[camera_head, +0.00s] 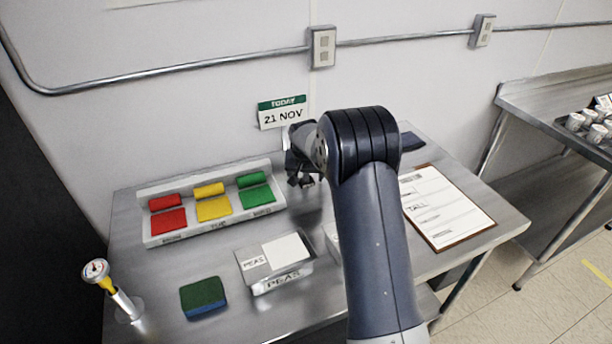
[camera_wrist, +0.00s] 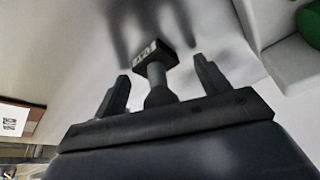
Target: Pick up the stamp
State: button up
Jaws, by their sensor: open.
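The stamp (camera_wrist: 150,57) shows in the wrist view as a black block with a small pale label and a dark handle. Its handle points towards my palm. My gripper (camera_wrist: 161,69) is open, with one finger on each side of the handle and a visible gap on both sides. I cannot tell how deep the handle sits between the fingers. In the head view my gripper (camera_head: 301,172) is at the back of the steel table, below the date card, and my arm hides much of it. I cannot make out the stamp there.
On the table (camera_head: 225,318) are a tray of coloured pieces (camera_head: 148,236), a PEAS container (camera_head: 283,284), a green-and-blue sponge (camera_head: 203,297), a thermometer (camera_head: 112,285) and a clipboard (camera_head: 445,208). A date card (camera_head: 283,113) stands by the wall. A dark flat item (camera_head: 411,141) lies at the back right.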

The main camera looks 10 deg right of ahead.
jog(key=c, duration=1.1)
notch_tip(320, 180, up, 10)
jog(key=shift+r+b, duration=0.1)
jog(key=shift+b, duration=0.45)
jog(key=o, duration=0.4)
jog(key=shift+c, duration=1.1)
